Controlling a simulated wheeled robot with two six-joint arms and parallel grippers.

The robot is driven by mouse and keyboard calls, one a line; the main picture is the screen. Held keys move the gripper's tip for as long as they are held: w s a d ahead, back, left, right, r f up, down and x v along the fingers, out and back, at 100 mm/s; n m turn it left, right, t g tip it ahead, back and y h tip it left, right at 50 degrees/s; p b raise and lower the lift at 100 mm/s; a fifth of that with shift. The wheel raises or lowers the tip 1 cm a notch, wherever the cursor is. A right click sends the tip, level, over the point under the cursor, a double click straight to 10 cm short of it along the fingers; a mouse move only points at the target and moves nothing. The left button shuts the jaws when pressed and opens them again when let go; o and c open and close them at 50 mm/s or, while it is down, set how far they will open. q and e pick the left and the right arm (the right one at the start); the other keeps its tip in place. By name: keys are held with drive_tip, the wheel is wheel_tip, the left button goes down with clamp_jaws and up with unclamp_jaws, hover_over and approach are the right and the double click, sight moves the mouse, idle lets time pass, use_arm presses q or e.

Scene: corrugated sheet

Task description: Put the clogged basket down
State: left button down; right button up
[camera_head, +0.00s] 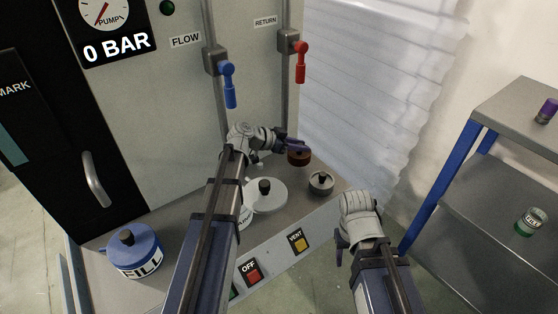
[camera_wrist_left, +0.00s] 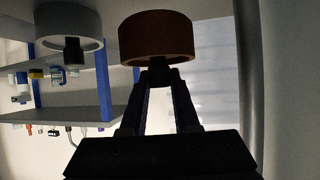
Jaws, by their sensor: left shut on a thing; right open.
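A rust-brown round basket (camera_head: 299,158), which I take to be the clogged one, is at the back right of the grey machine's worktop. My left gripper (camera_head: 294,146) is shut on its dark knob from above. In the left wrist view the brown basket (camera_wrist_left: 157,36) shows upside down, with the knob between the left fingers (camera_wrist_left: 160,76). I cannot tell whether its underside touches the worktop. A similar grey basket with a dark knob (camera_head: 321,183) stands just in front of it. My right gripper (camera_head: 344,242) is open and empty, in front of the machine's right side.
On the worktop (camera_head: 185,215) are a white lid with a black knob (camera_head: 268,196) and a blue FILL pot (camera_head: 134,251). Blue (camera_head: 229,85) and red (camera_head: 301,62) valve levers hang above. A shelf rack (camera_head: 470,190) stands at right.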

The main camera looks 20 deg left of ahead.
use_arm(q)
drive_tip(key=s+a+f+b, duration=0.2)
drive_tip(key=a, duration=0.1)
drive_tip(key=s+a+f+b, duration=0.1)
drive_tip(key=a, duration=0.1)
drive_tip(key=shift+s+f+b, duration=0.3)
idle(0.4)
drive_tip(key=shift+f, duration=0.1)
drive_tip(key=c, duration=0.7)
unclamp_jaws()
drive_tip(key=shift+o, duration=0.2)
